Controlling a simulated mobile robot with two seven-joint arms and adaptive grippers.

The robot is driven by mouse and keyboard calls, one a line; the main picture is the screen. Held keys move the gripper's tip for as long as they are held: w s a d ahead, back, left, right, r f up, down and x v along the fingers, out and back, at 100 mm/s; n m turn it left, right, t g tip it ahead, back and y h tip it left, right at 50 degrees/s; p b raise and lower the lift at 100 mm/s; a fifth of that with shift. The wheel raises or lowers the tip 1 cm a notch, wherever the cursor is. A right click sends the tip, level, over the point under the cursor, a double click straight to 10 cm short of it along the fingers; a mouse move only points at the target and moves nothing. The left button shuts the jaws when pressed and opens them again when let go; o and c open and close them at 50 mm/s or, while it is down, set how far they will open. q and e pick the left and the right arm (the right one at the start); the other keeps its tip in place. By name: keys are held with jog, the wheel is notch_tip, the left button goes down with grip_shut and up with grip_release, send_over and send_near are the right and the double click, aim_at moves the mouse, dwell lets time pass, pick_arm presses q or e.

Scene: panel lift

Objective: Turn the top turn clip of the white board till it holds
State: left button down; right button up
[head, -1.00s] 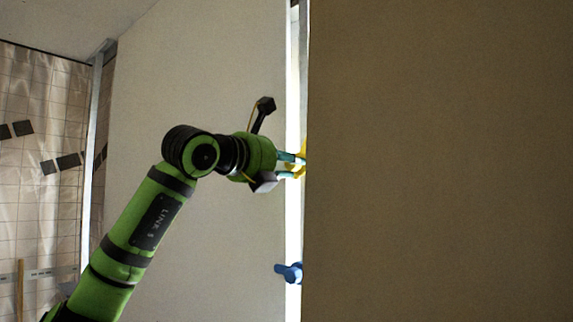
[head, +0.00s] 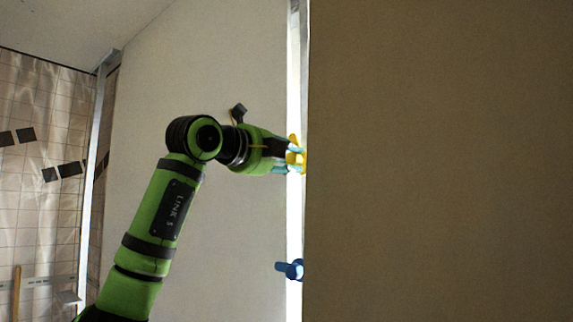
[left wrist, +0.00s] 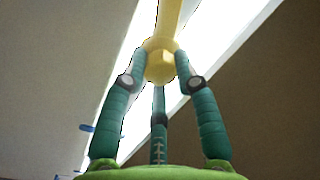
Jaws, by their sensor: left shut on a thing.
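The yellow turn clip (head: 295,156) is at the bright gap beside the edge of the pale board (head: 215,65). In the left wrist view its round hub (left wrist: 160,62) sits between my fingertips, and its bar points up in the picture. My left gripper (head: 288,158) is shut on this clip, with its teal fingers on either side of the hub. Whether the bar overlaps the board's edge I cannot tell. A blue turn clip (head: 290,269) sits lower at the same gap, its wing pointing left. My right gripper is out of view.
A large, shadowed brown panel (head: 440,160) fills the right of the head view, close beside the clips. A tiled wall (head: 35,210) and a grey metal upright (head: 90,190) stand at the left.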

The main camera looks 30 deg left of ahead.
pick_arm(q)
jog(key=n+b, duration=0.1)
jog(key=n, duration=0.2)
jog(key=shift+d+n, duration=0.1)
jog(key=shift+n, duration=0.2)
jog(key=n+b, duration=0.1)
jog(key=n, duration=0.2)
jog(key=shift+r+n, duration=0.1)
jog(key=shift+n, duration=0.2)
jog(key=n, duration=0.3)
jog(key=shift+s+r+n+b, duration=0.1)
jog(key=shift+n+b, duration=0.2)
jog(key=shift+b, duration=0.05)
jog(key=shift+r+n+b, duration=0.1)
jog(key=shift+n+b, duration=0.2)
jog(key=shift+n, duration=1.2)
jog(key=c, duration=1.2)
grip_release()
jog(key=shift+w+f, duration=0.2)
jog(key=shift+w, duration=0.1)
jog(key=shift+s, duration=0.1)
